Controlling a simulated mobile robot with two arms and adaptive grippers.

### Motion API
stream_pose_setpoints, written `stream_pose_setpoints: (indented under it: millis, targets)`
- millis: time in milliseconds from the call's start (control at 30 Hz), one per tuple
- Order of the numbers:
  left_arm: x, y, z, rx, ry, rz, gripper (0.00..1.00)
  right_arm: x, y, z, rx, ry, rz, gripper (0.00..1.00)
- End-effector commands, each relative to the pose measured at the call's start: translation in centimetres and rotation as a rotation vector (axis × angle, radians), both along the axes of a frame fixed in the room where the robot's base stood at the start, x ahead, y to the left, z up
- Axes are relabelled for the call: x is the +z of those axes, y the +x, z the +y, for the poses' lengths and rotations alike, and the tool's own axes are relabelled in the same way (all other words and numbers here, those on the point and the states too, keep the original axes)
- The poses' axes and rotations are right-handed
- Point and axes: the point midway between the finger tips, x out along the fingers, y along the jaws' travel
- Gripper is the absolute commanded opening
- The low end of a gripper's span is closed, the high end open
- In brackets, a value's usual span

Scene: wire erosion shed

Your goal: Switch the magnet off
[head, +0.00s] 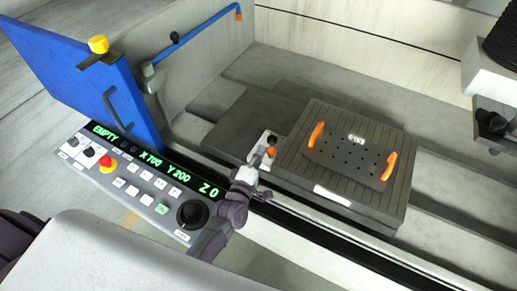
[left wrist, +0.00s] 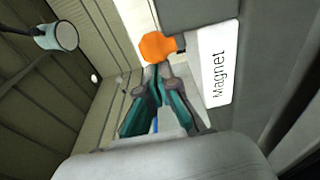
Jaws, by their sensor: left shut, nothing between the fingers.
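The magnet is a grey slatted block (head: 292,160) on the machine bed. An orange knob (head: 271,151) sticks out at its left side, beside a pale plate with a dark round mark. In the left wrist view the orange knob (left wrist: 157,46) is just beyond my fingertips, next to a white label reading "Magnet" (left wrist: 218,76). My left gripper (head: 260,162) is shut and empty, with its tips close to the knob. I cannot tell whether they touch it. The on and off marks of the switch are not readable. My right gripper is not in view.
A dark perforated plate (head: 345,157) with two orange handles lies on the magnet. A control panel (head: 130,180) with a red button and green readouts stands at left, by an open blue door (head: 85,75). A machine head (head: 490,85) hangs at right.

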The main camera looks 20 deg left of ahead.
Motion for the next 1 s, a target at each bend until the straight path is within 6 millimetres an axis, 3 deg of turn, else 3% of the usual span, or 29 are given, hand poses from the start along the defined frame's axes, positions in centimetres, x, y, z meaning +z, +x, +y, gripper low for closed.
stream_pose_setpoints:
  millis: [133, 1000]
  targets:
    - [-0.1, -0.2, -1.0, 0.025, 0.0, 0.004, 0.0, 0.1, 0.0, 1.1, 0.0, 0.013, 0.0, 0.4]
    - [0.0, 0.0, -2.8, 0.016, -0.001, 0.003, 0.0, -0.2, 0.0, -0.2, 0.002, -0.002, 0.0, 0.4]
